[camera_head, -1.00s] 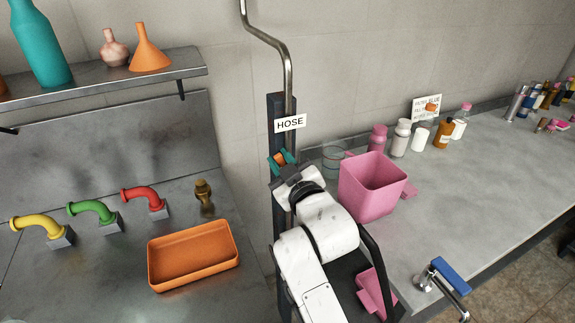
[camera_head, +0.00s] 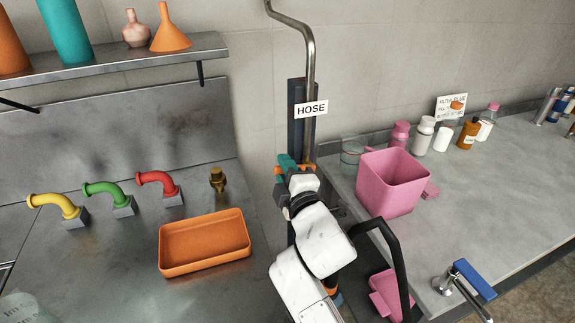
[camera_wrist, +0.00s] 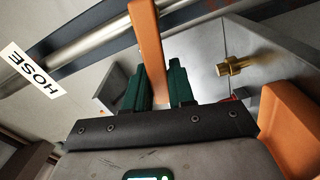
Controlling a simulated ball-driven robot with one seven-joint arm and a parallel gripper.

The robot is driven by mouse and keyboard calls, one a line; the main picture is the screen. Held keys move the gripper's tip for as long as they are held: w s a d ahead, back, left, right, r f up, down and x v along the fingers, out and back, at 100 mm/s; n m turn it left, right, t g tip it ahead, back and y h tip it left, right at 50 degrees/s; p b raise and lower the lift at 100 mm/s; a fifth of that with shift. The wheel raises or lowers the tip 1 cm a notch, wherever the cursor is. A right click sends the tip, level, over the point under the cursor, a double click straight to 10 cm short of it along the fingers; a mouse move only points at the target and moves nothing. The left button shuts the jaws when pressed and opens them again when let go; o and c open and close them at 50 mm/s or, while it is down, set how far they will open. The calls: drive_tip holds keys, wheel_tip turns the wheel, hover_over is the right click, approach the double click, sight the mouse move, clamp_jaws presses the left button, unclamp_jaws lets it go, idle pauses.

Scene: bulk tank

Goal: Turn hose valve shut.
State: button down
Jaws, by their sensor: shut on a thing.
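In the wrist view, the handle is a long flat orange bar (camera_wrist: 149,40) that runs down between the two teal fingers. My gripper (camera_wrist: 158,75) is shut on this handle. The pipe (camera_wrist: 100,40) crosses behind the handle there. The valve body is hidden.
An orange tray (camera_head: 205,243) and a brass spout (camera_head: 217,178) are on the left counter, with yellow, green and red elbow pipes (camera_head: 157,185). A shelf (camera_head: 110,65) hangs upper left.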

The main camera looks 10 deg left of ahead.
drive_tip(key=shift+s+a+f+n, duration=0.1)
drive_tip(key=shift+f+n, duration=0.65)
drive_tip(key=shift+n, duration=0.45)
drive_tip(key=shift+f, duration=0.1)
drive_tip(key=c, duration=1)
unclamp_jaws()
drive_tip(key=shift+c, duration=0.2)
drive_tip(key=p+v, duration=0.1)
drive_tip(key=v, duration=0.9)
drive_tip(key=shift+s+d, duration=0.3)
